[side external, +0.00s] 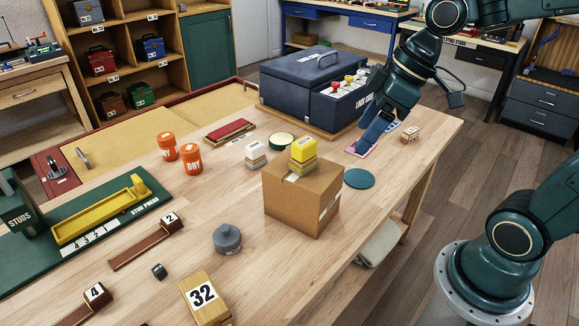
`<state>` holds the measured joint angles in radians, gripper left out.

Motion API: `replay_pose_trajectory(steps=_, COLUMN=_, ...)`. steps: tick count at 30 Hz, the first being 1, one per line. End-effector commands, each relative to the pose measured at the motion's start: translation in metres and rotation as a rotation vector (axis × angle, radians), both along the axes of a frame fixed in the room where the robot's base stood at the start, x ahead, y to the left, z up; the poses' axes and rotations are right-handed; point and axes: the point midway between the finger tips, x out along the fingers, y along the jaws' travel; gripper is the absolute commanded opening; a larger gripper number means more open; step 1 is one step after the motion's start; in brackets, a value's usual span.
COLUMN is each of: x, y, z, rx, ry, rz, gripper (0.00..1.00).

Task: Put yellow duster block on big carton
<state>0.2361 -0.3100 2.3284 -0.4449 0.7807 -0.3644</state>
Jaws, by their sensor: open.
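The yellow duster block (303,150) sits on top of the big carton (290,205), near the middle of its upper face. It has a bright yellow upper part and a duller yellow base. The carton is a closed brown box standing on the wooden table. My gripper (366,145) is behind and to the right of the carton, apart from the block. It points down, low over a pink and blue flat item (361,151). It is open; whether anything lies between its fingers is hard to see.
A white block with a grey base (256,153) stands left of the carton. A teal disc (359,179) lies to its right. A dark blue lock case (305,85) stands behind. Orange pots (191,158) and a grey weight (227,239) stand further left. The front right tabletop is clear.

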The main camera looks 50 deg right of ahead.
Motion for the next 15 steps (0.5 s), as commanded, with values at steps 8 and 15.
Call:
replay_pose_trajectory(steps=8, x=-0.05, y=-0.007, z=0.013, rx=-0.045, ry=-0.036, rz=-0.254, gripper=0.69)
replay_pose_trajectory(steps=15, x=-0.084, y=-0.019, z=0.016, rx=-0.035, ry=-0.069, rz=-0.442, gripper=0.69)
